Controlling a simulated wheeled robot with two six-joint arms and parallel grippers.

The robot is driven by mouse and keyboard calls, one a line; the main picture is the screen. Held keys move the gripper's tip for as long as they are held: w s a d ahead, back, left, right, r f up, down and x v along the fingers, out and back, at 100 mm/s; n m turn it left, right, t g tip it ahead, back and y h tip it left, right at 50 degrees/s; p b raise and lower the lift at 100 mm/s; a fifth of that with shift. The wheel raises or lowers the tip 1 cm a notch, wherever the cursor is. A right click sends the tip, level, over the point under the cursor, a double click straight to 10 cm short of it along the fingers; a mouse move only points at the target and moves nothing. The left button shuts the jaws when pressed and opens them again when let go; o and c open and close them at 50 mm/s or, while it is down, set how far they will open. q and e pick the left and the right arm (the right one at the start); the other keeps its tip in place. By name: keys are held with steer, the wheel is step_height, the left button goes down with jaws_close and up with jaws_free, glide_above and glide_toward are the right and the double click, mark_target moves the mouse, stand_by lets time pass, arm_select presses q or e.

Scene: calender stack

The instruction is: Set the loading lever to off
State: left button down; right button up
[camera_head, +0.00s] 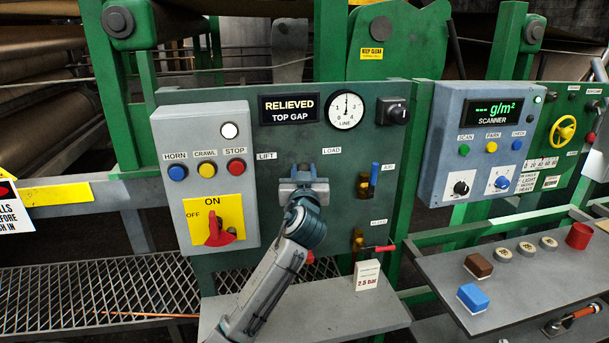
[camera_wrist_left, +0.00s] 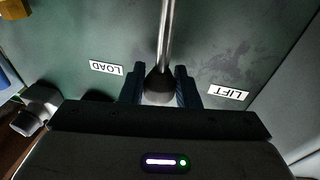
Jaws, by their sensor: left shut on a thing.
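The loading lever shows in the left wrist view as a bare metal rod (camera_wrist_left: 167,35) ending in a dark round knob (camera_wrist_left: 158,90). My left gripper (camera_wrist_left: 158,84) is shut on that knob, one finger on each side. The LOAD label (camera_wrist_left: 107,68) and LIFT label (camera_wrist_left: 228,93) appear upside down on either side of the lever. In the head view my left gripper (camera_head: 303,172) is in front of the green panel (camera_head: 270,160), below and between the LIFT and LOAD labels, and hides most of the lever. My right gripper is not in view.
A display (camera_head: 290,108) reads "RELIEVED TOP GAP", beside a LINE gauge (camera_head: 345,110). To the left is a grey box (camera_head: 205,130) with buttons and a red rotary switch (camera_head: 218,232). To the right are a blue-handled valve (camera_head: 374,173) and a red-handled valve (camera_head: 378,249).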

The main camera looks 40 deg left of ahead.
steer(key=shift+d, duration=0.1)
arm_select(q)
steer(key=c, duration=1.1)
jaws_free()
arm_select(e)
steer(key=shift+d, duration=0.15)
arm_select(q)
steer(key=shift+s+d+f, duration=0.1)
steer(key=shift+s+d, duration=0.05)
steer(key=shift+s, duration=0.05)
steer(key=b+v, duration=0.3)
steer(key=v, duration=0.7)
steer(key=shift+d, duration=0.15)
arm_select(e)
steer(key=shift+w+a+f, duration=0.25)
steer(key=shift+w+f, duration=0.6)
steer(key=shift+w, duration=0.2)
arm_select(q)
steer(key=shift+s, duration=0.15)
